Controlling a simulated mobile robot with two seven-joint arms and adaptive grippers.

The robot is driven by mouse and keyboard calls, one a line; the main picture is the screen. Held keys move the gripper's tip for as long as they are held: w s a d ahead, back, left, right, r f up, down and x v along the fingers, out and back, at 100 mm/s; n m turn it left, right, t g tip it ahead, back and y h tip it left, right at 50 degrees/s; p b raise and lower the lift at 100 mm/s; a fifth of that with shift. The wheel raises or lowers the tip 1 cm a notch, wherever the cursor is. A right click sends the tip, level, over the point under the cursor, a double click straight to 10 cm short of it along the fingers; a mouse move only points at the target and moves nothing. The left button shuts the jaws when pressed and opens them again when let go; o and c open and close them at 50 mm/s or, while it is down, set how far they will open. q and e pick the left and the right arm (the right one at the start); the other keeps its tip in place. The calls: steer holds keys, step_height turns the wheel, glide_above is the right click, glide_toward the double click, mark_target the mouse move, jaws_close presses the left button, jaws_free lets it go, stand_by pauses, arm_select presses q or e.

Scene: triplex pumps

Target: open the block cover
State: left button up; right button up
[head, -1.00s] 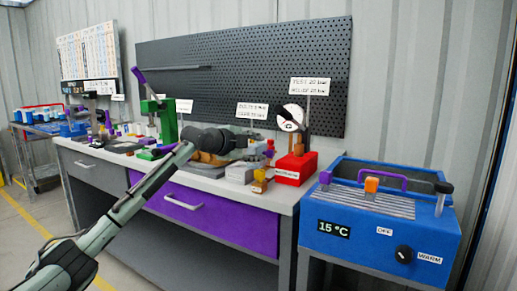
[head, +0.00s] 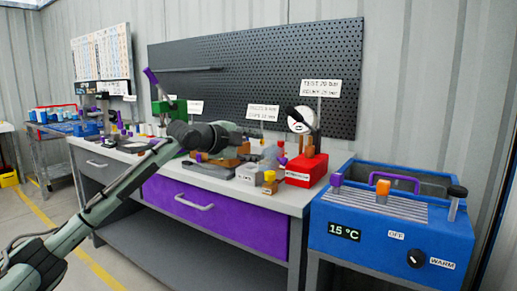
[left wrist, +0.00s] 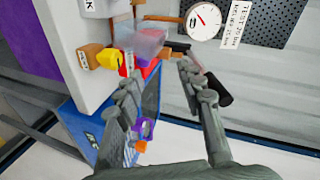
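A clear, box-shaped piece that looks like the block cover (left wrist: 150,45) shows in the left wrist view, beyond my fingers and beside a red part. In the head view the same clear piece (head: 268,159) seems to stand on the bench left of the red gauge base; whether it is shut is too small to tell. My left gripper (head: 240,132) reaches over the bench from the left, behind and above that spot. In the left wrist view my left gripper (left wrist: 161,75) has its fingers apart with nothing held between them. My right gripper is not in view.
The red base (head: 306,170) with its round gauge (head: 299,119) stands close by. A yellow-capped part (head: 269,182) sits at the bench's front edge. A blue bath (head: 385,235) reading 15 °C stands to the right. A green press (head: 172,112) is at the back.

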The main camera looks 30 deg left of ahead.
arm_select(q)
steer(key=shift+s+r, duration=0.2)
steer(key=shift+s, duration=0.4)
steer(key=shift+p, duration=0.35)
